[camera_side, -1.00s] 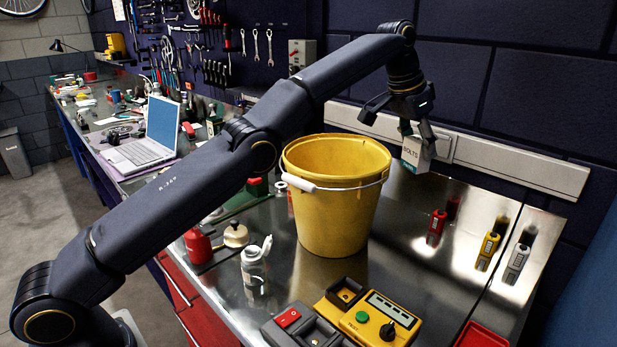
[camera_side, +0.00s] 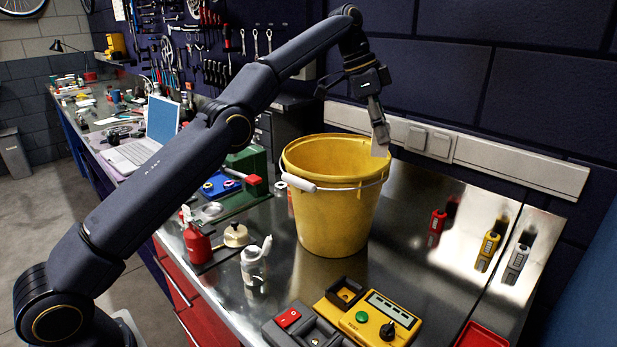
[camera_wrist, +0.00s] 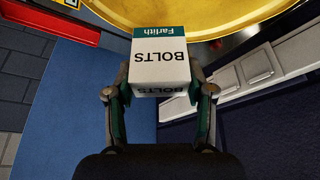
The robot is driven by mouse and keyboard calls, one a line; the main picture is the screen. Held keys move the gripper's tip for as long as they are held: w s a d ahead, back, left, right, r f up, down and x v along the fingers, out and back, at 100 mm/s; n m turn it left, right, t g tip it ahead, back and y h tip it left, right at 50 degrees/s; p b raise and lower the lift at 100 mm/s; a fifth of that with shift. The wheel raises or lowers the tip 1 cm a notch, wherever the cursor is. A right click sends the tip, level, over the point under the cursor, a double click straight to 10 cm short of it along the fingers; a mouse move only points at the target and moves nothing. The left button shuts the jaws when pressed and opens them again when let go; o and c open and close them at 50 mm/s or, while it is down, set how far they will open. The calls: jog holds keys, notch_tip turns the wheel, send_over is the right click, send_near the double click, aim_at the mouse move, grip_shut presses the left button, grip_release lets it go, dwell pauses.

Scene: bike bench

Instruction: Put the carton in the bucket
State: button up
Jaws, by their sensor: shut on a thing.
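The carton (camera_wrist: 160,65) is a small white box with a teal band and the word BOLTS. My gripper (camera_wrist: 160,92) is shut on it, with one finger on each side, in the wrist view. In the side view my gripper (camera_side: 380,128) hangs at the bucket's right rear rim, and the carton (camera_side: 380,149) shows as a pale patch at its tip. The yellow bucket (camera_side: 336,215) stands upright on the metal bench with its handle lowered across the front. Its rim (camera_wrist: 220,30) lies beyond the carton in the wrist view. Whether the carton is fully inside the rim I cannot tell.
A yellow tester (camera_side: 372,318) sits in front of the bucket. A white bottle (camera_side: 252,266) and a red can (camera_side: 197,243) stand to its left. A white wall trunking (camera_side: 520,165) runs behind.

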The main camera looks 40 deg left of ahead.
jog(key=shift+s+a+f+m+g, duration=0.3)
jog(key=shift+a+f+m, duration=0.35)
jog(key=shift+m, duration=0.15)
jog(key=s+a+f+m+g, duration=0.1)
jog(key=f+m, duration=0.2)
jog(key=f, duration=0.5)
jog(key=s+a+f+m+g, duration=0.1)
jog(key=s+f+m, duration=0.1)
jog(key=f, duration=0.6)
jog(key=s+a+f+m+g, duration=0.1)
jog(key=f+m, duration=0.3)
jog(key=f, duration=0.3)
jog(key=shift+s+a+f+m+g, duration=0.3)
jog(key=shift+f+m+g, duration=0.1)
jog(key=shift+f, duration=0.15)
jog(key=o, duration=1.2)
jog(key=shift+o, duration=0.2)
notch_tip(320, 180, up, 10)
jog(key=a, duration=0.1)
jog(key=shift+w, duration=0.2)
